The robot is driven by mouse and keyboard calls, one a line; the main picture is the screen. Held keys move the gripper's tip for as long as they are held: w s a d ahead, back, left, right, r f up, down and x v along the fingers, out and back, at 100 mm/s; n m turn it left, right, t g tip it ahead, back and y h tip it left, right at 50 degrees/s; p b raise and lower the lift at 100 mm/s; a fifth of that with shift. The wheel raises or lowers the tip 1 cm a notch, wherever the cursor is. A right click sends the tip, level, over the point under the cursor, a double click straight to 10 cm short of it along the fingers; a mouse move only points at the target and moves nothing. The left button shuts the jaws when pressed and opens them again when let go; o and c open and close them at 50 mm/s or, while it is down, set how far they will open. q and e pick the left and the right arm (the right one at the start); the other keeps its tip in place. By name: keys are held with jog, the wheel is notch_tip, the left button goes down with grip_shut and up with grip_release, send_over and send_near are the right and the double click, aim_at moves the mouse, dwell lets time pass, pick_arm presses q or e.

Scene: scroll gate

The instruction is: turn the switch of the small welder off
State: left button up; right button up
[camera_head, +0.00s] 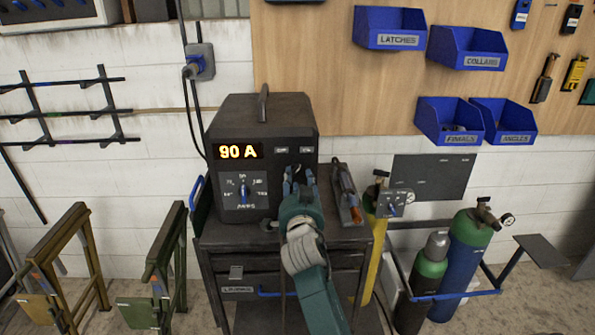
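The small welder (232,120) is a dark box with a top handle, standing on a dark cart. Its display (239,151) is lit and reads 90 A. A dial with a blue pointer (243,193) sits below the display. Two small labels, too small to read surely, are at the panel's upper right. The switch below them is mostly hidden by my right gripper (298,176). My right gripper is in front of this part of the panel, its two fingers apart. A small dark part shows between them; contact cannot be told. My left gripper is out of view.
A torch-like tool (347,195) lies on the cart's right side. Gas cylinders (466,245) and a yellow post (371,262) stand to the right. Green and yellow stands (160,270) are at the left. Blue bins (390,28) hang on the wall board.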

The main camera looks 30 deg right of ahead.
aim_at(295, 171)
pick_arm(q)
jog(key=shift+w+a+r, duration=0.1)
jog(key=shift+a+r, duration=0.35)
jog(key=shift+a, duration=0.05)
pick_arm(e)
jog(key=shift+x, duration=1.45)
jog(key=shift+s, duration=0.1)
grip_shut()
